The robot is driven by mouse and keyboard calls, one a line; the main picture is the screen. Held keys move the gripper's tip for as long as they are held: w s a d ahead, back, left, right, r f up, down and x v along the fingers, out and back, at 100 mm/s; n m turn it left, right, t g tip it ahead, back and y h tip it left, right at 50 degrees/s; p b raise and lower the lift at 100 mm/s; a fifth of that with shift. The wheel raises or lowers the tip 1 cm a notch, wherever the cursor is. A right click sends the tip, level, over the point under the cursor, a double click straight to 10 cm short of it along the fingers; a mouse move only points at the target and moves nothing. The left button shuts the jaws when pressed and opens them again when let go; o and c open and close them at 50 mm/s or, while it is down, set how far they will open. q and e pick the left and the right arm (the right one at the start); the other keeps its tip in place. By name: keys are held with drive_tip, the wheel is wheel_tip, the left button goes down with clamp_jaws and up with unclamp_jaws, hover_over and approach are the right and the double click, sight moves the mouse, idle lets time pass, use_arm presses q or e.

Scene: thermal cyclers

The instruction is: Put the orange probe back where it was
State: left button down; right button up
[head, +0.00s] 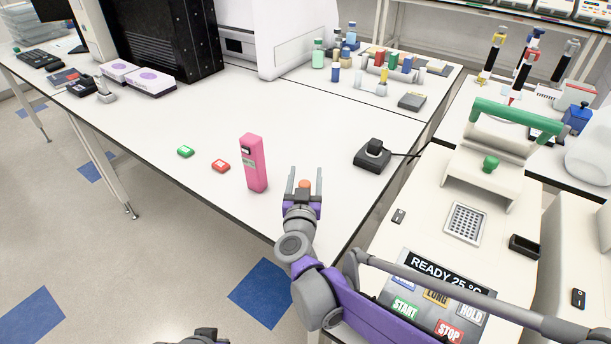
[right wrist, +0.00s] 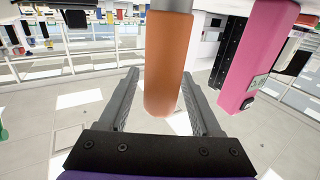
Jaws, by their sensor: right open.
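The orange probe (head: 304,184) shows as a small orange cap between the fingers of my right gripper (head: 304,178) in the head view. In the right wrist view the probe (right wrist: 166,65) is large, with an orange rounded body and a grey part at the picture's top edge. The right gripper (right wrist: 165,100) is open, with one finger on each side of the probe and visible gaps. The probe's lower part is hidden by the gripper in the head view.
A pink upright device (head: 254,165) stands left of the right gripper; it also shows in the right wrist view (right wrist: 255,55). A black block (head: 373,156) with a cable sits to the right. Green (head: 185,152) and red (head: 220,166) pieces lie left. The middle of the white table is clear.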

drive_tip(key=s, duration=1.2)
drive_tip(key=shift+a+r+b, duration=0.3)
drive_tip(key=shift+a+r, duration=0.05)
